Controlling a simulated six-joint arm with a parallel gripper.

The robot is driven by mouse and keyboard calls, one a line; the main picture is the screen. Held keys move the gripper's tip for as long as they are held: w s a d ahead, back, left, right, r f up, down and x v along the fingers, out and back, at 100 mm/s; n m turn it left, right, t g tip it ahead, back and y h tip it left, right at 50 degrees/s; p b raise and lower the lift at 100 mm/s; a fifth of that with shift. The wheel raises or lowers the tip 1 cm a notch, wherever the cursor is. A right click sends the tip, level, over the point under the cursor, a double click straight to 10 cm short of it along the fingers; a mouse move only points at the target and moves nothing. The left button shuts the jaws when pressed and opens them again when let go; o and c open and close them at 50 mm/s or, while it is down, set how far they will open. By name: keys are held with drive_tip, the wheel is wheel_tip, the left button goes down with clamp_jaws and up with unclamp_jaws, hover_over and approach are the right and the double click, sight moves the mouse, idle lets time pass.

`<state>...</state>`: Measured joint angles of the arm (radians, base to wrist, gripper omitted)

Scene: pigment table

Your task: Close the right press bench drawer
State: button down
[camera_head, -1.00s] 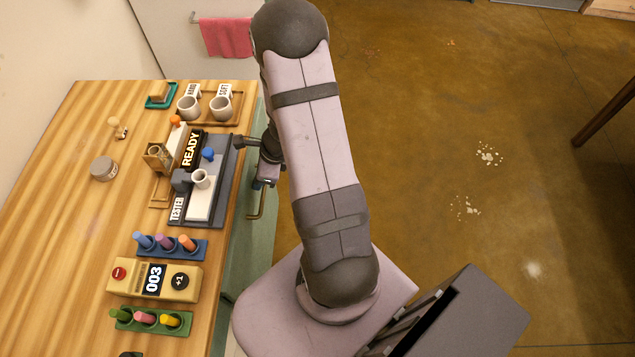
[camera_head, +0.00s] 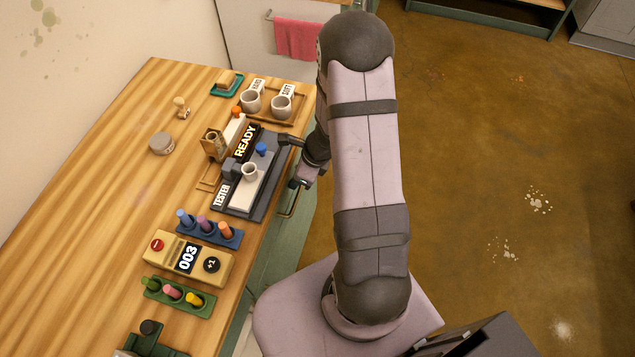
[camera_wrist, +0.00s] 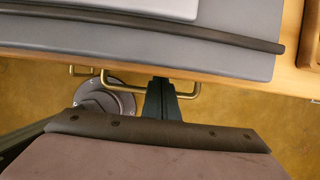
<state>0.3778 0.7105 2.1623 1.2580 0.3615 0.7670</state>
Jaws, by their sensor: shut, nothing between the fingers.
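A brass drawer handle (camera_head: 290,207) sticks out beyond the right edge of the wooden bench, below the tester. My gripper (camera_head: 300,182) is just above this handle, beside the bench edge. In the wrist view, my gripper (camera_wrist: 160,84) points at the bench edge with its dark fingers together and empty. A brass handle (camera_wrist: 194,90) shows right beside the fingers; I cannot tell whether they touch. Part of a second brass handle (camera_wrist: 78,71) shows farther left. The drawer fronts are hidden under the bench top, so I cannot tell how far any drawer stands out.
The grey tester base (camera_head: 264,190) lies along the bench edge close to my gripper. Cups on a wooden tray (camera_head: 297,121), a blue rack (camera_head: 226,240), a counter box (camera_head: 216,274) and a green rack (camera_head: 190,306) stand on the bench (camera_head: 110,170). Floor on the right is clear.

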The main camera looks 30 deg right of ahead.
drive_tip(key=p+v, duration=0.6)
drive_tip(key=v, duration=0.3)
drive_tip(key=shift+d+r, duration=0.15)
drive_tip(key=shift+d, duration=0.05)
drive_tip(key=shift+s, duration=0.15)
drive_tip(key=s+a+r+n+g, duration=0.2)
drive_tip(key=s+a+n+g, duration=0.1)
drive_tip(key=s+n, duration=0.65)
drive_tip(key=s+a+r+n+g, duration=0.2)
drive_tip(key=s+r+n+g, duration=0.1)
drive_tip(key=s+n, duration=0.6)
drive_tip(key=w+a+r+n+t+h, duration=0.3)
drive_tip(key=w+r+n, duration=0.2)
drive_tip(key=r+n, duration=0.3)
drive_tip(key=shift+w+a+r, duration=0.25)
drive_tip(key=shift+a+r, duration=0.05)
drive_tip(key=shift+r, duration=0.3)
drive_tip(key=shift+f+n, duration=0.15)
drive_tip(key=shift+n, duration=0.1)
